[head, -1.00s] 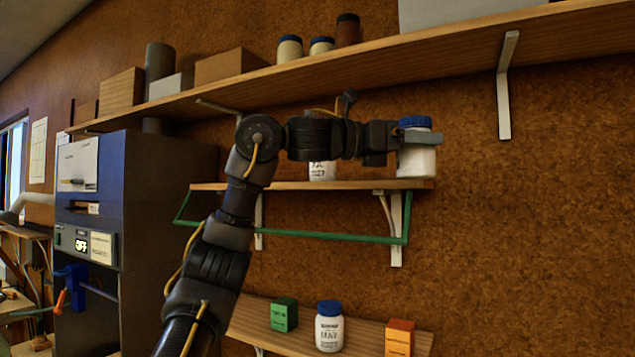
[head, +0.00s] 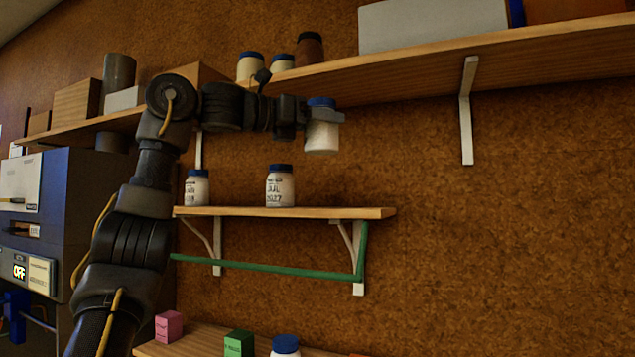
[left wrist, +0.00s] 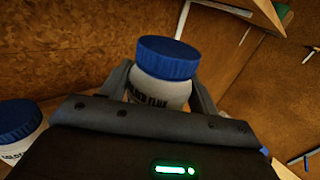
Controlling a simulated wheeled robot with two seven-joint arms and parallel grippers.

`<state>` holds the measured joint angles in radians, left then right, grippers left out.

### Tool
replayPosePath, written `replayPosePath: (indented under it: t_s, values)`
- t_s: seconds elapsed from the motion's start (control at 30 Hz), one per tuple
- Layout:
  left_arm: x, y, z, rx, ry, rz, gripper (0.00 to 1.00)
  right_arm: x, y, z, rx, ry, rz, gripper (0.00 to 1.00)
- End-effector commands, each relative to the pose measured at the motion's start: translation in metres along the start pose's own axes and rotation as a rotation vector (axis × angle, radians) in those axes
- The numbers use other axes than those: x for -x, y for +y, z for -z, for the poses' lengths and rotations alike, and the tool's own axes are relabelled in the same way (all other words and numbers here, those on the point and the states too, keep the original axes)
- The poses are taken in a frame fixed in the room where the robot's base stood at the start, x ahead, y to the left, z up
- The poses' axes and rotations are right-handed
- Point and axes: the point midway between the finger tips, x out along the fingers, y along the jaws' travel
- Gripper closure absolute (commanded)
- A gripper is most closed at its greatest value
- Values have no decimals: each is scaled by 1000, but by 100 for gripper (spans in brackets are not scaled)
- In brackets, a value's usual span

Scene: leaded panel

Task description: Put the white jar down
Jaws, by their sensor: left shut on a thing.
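My left gripper (head: 323,116) is shut on a white jar (head: 321,138) with a blue lid. The jar is upright in the air, apart from the middle shelf (head: 345,212) and below the upper shelf's front edge. How far it is from the wall I cannot tell. In the left wrist view the fingers (left wrist: 163,88) grip both sides of the jar (left wrist: 160,92); its dark label is partly hidden by the gripper body. My right gripper is out of view.
Two similar jars (head: 280,187) (head: 196,188) stand on the middle shelf; its right part is bare. The upper shelf (head: 420,75) holds jars and boxes close above my arm. A green rail (head: 270,268) runs below the middle shelf. Small boxes (head: 169,326) stand on the low shelf.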

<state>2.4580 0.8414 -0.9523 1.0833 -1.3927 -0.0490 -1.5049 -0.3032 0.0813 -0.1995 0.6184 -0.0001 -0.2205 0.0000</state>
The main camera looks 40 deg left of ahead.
Motion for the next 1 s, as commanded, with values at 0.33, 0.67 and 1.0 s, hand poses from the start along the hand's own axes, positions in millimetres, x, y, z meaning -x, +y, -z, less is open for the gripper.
replayPosePath:
  t_s: [0.33,0.67,1.0]
  values:
    - [-50,48,53,-1,0,0,72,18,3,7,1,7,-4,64]
    - [-60,56,69,-1,-4,0,72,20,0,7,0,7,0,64]
    - [-63,60,102,-1,-2,0,72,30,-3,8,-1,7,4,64]
